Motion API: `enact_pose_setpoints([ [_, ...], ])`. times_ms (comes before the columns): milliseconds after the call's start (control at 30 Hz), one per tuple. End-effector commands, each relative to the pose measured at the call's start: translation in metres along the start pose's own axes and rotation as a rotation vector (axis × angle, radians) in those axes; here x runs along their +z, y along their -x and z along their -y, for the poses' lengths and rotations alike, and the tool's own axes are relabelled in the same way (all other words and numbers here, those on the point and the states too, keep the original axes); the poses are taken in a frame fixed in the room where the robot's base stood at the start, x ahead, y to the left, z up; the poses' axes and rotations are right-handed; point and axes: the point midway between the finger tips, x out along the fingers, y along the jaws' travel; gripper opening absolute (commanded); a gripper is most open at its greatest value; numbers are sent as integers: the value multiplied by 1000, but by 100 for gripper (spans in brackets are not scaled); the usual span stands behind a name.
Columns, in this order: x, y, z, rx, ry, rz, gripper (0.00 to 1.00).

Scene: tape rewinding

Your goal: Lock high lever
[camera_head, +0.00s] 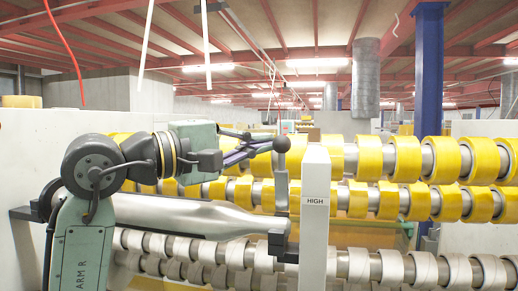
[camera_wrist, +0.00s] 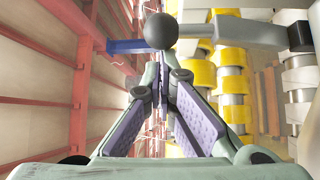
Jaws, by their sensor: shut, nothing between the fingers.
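The high lever (camera_head: 281,190) stands upright with a dark grey ball knob (camera_head: 282,144) on top, just left of a white post labelled HIGH (camera_head: 315,205). My gripper (camera_head: 268,145) reaches from the left at knob height. Its purple-padded fingers are shut with nothing between them, and their tips are close to the knob. In the wrist view the knob (camera_wrist: 165,30) appears just beyond the fingertips (camera_wrist: 160,92). I cannot tell whether they touch. The lever's lower end sits at a dark bracket (camera_head: 283,246).
Rows of yellow tape rolls (camera_head: 408,159) on shafts run behind the post, with pale rolls (camera_head: 425,270) below. A blue column (camera_head: 428,65) stands at the back right.

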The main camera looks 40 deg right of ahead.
Motion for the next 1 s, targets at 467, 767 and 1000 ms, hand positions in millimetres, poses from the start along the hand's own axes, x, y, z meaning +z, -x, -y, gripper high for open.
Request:
enact_pose_setpoints([
  [467, 29, 28, 9, 179, -171, 5, 0],
  [767, 47, 47, 26, 372, -341, 7, 0],
  [1000, 59, 61, 41, 538, -494, 6, 0],
])
